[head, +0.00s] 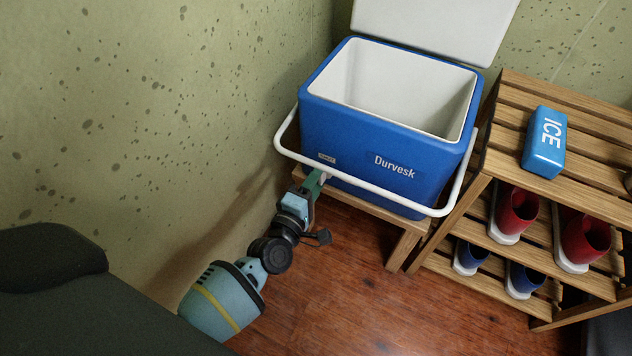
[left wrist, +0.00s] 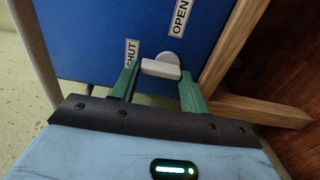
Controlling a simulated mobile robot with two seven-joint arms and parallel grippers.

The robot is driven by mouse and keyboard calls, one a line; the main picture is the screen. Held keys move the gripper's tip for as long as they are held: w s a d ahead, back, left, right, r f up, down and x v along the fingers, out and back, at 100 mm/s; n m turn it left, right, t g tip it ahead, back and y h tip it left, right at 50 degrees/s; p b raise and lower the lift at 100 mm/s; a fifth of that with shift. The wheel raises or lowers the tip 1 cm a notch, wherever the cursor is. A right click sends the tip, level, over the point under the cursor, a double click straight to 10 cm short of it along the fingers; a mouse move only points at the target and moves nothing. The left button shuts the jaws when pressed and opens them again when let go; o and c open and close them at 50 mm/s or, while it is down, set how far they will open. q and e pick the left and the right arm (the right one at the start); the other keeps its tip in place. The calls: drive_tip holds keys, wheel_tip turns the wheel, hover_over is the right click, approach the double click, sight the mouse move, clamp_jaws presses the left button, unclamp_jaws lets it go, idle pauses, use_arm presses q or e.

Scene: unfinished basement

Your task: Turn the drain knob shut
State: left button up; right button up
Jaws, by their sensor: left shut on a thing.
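The drain knob (left wrist: 161,69) is pale grey and sits low on the blue wall of the cooler (head: 350,140). In the left wrist view, a SHUT label (left wrist: 131,53) is left of the knob and an OPEN label (left wrist: 181,17) is above it to the right. My left gripper (head: 318,183) reaches the cooler's lower left front. Its green fingers stand on either side of the knob in the left wrist view (left wrist: 158,76), shut on it. I cannot tell exactly which label the knob points to. My right gripper is not in view.
The cooler stands open on a low wooden stand (head: 402,240), its white handle (head: 375,193) hanging across the front. A slatted rack (head: 482,200) on the right holds a blue ICE pack (head: 545,140) and shoes. The wall is close on the left; the floor in front is clear.

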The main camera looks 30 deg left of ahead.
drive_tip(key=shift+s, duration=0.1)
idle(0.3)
use_arm(q)
drive_tip(key=o, duration=1)
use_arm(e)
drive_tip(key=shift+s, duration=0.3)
use_arm(q)
drive_tip(key=shift+s+a+p, duration=0.15)
drive_tip(key=shift+s+p, duration=0.85)
drive_tip(key=shift+s, duration=2.95)
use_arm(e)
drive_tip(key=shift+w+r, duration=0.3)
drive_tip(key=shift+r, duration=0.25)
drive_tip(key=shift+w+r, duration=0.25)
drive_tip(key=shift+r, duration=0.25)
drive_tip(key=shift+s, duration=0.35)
